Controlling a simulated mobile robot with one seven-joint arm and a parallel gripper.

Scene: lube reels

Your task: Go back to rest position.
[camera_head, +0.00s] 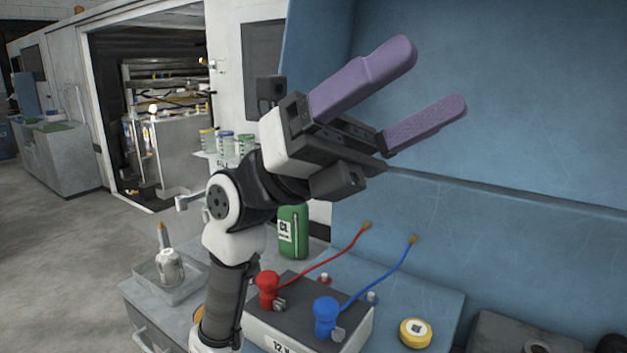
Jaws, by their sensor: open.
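My gripper (418,101) has two purple fingers spread apart with nothing between them. It is raised above the bench and points up and to the right, in front of the blue panel. My white and black arm rises from the lower left of the bench to it. The arm hides part of the bench and part of the battery's left side. No object touches the fingers.
Below my gripper is a 12 V battery (301,330) with a red clamp (267,286) and a blue clamp (326,315). A green bottle (293,232), a yellow round tin (416,333) and a tray (168,283) holding an oil can (169,264) are nearby. The blue panel (520,160) stands behind.

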